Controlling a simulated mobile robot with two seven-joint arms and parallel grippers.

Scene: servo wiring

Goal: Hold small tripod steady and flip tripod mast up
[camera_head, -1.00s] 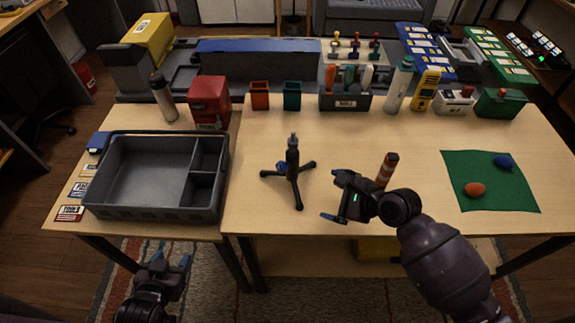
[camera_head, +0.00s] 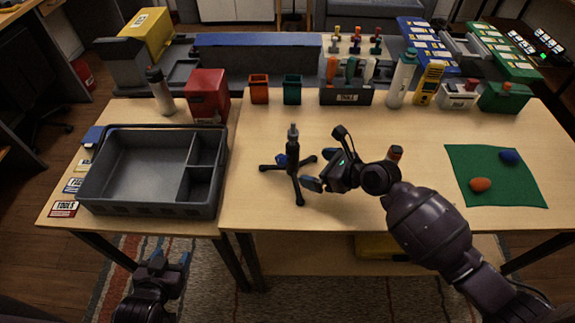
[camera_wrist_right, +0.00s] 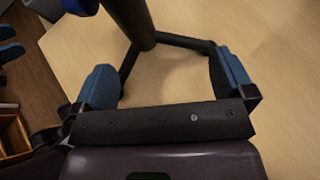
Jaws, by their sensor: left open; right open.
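The small black tripod (camera_head: 296,172) stands on the table with its legs spread and its short mast upright. In the right wrist view its post (camera_wrist_right: 134,20) and two legs show ahead of the fingers. My right gripper (camera_head: 322,163) is just right of the tripod, open and facing it; its blue fingertips (camera_wrist_right: 165,82) are wide apart with nothing between them, near the tripod's legs. I cannot tell whether a finger touches a leg. My left gripper (camera_head: 168,264) is open and empty, low in front of the table edge, below the grey tray.
A grey divided tray (camera_head: 135,208) fills the left table. A brown striped cylinder (camera_head: 395,153) stands behind my right wrist. A green mat (camera_head: 520,188) with an orange and a blue object lies at the right. Bins, bottles and tools line the back.

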